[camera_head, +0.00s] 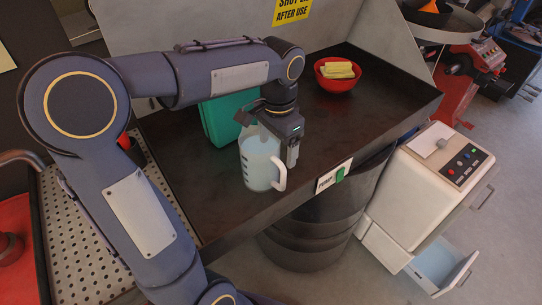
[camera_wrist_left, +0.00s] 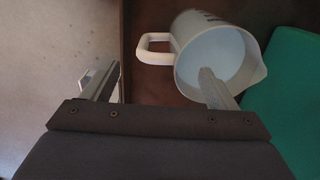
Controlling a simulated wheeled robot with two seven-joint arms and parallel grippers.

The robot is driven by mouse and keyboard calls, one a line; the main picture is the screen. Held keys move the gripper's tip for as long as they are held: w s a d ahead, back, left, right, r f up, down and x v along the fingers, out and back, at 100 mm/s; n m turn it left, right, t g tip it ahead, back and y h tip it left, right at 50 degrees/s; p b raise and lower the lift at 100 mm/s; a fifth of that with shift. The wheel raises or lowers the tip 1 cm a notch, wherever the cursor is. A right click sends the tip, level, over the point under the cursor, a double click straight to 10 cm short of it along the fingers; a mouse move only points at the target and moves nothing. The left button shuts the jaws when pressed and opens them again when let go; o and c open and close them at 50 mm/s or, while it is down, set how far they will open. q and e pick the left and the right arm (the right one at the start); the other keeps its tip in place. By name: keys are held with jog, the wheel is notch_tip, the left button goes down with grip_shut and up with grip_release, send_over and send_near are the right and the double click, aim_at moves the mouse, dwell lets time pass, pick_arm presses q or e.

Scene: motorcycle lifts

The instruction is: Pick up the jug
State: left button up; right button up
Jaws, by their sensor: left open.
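The jug (camera_head: 259,165) is a translucent pale jug with a white handle. It stands upright near the front edge of the dark bench top. My left gripper (camera_head: 288,155) is above it on the handle side, pointing down. In the left wrist view, the jug (camera_wrist_left: 208,55) shows its open mouth and its handle (camera_wrist_left: 148,47). There the open left gripper (camera_wrist_left: 158,70) has one finger over the jug's mouth and the other out past the handle. I cannot tell whether a finger touches the jug. My right gripper is not in view.
A green box-like object (camera_head: 222,115) stands close behind the jug; it also shows in the wrist view (camera_wrist_left: 288,88). A red bowl (camera_head: 336,82) with yellow blocks sits farther back. A white cabinet (camera_head: 425,185) with an open drawer stands right. The bench between jug and bowl is clear.

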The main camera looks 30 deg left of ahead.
aim_at(278, 160)
pick_arm(q)
jog(key=shift+w+f, duration=0.1)
jog(key=shift+f, duration=0.3)
jog(key=f, duration=0.7)
jog(key=shift+d+p, duration=0.2)
jog(key=shift+p, duration=0.2)
jog(key=shift+c, duration=0.3)
grip_shut()
jog(key=shift+r, duration=0.15)
